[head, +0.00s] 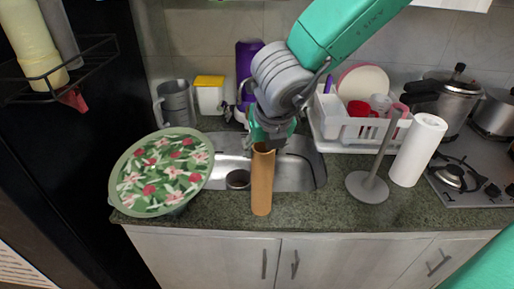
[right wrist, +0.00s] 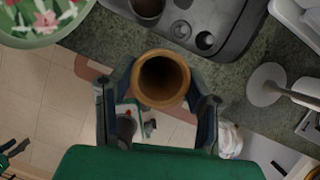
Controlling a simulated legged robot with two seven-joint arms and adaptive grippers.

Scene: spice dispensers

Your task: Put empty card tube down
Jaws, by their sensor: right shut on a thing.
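The empty card tube (head: 262,180) is a brown open-ended cylinder. It hangs nearly upright in front of the sink, its lower end near the counter's front edge. I cannot tell whether it touches the counter. My right gripper (head: 270,132) is shut on its upper end. In the right wrist view the round open mouth of the tube (right wrist: 161,80) sits between the two fingers of my right gripper (right wrist: 160,95). A small green and dark shape at the left edge of that view may be my left gripper (right wrist: 12,155); its jaws are unclear.
The sink (head: 300,165) lies behind the tube, with a dark cup (head: 238,180) in it. A floral tray (head: 135,190) is at the left. A grey holder (head: 368,187) and a white paper roll (head: 418,150) stand at the right. The counter (head: 315,212) is clear between them.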

